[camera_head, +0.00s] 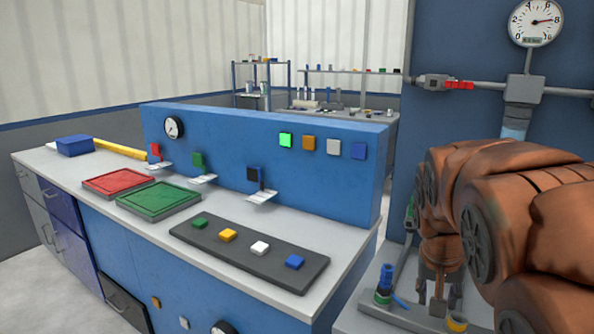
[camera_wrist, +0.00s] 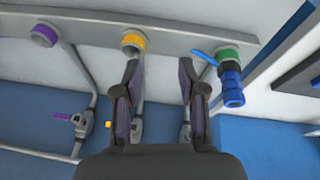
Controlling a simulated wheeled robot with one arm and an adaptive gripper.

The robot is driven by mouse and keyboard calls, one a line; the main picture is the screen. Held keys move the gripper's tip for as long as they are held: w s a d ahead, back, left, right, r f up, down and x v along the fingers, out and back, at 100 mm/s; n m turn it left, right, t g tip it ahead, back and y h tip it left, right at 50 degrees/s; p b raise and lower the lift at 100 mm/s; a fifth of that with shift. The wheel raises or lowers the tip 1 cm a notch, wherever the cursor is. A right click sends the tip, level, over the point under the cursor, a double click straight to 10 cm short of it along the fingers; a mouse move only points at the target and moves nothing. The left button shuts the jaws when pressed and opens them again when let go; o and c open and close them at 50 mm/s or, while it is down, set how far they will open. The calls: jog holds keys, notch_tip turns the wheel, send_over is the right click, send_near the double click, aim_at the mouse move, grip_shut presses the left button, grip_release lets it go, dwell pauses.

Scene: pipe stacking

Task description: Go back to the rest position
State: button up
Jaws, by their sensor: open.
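My gripper (camera_head: 437,290) hangs at the lower right of the head view, below my copper-coloured arm. In the wrist view my gripper (camera_wrist: 159,75) is open, with nothing between its two dark fingers. A blue pipe piece (camera_wrist: 231,88) sits on the green-ringed stub (camera_wrist: 228,56), to the right of the fingers; the blue piece also shows in the head view (camera_head: 386,278). A yellow-ringed stub (camera_wrist: 132,41) lies beyond the left fingertip, with no piece on it. A purple-ringed stub (camera_wrist: 44,35) is at the far left, also bare.
Grey pipes with a purple-handled valve (camera_wrist: 78,119) run beneath the gripper. A blue panel with a gauge (camera_head: 535,22) and a red-handled valve (camera_head: 459,85) stands behind my arm. A workbench (camera_head: 160,210) with red and green trays fills the left. Open floor shows at far left.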

jog(key=s+a+f+n+g+y, duration=0.1)
jog(key=s+a+f+n+g, duration=0.2)
jog(key=s, duration=0.6)
jog(key=s+a+f+g+y, duration=0.1)
jog(key=s+a+f, duration=0.1)
jog(key=s+f, duration=0.5)
jog(key=s+a+f+n+g+y, duration=0.1)
jog(key=s+a+n, duration=0.15)
jog(key=s, duration=0.85)
jog(key=s+p+v, duration=0.2)
jog(key=p+v, duration=1.3)
jog(key=v, duration=0.1)
jog(key=shift+a+r+m+t, duration=0.25)
jog(key=shift+a+m+t, duration=0.15)
jog(key=shift+a, duration=0.15)
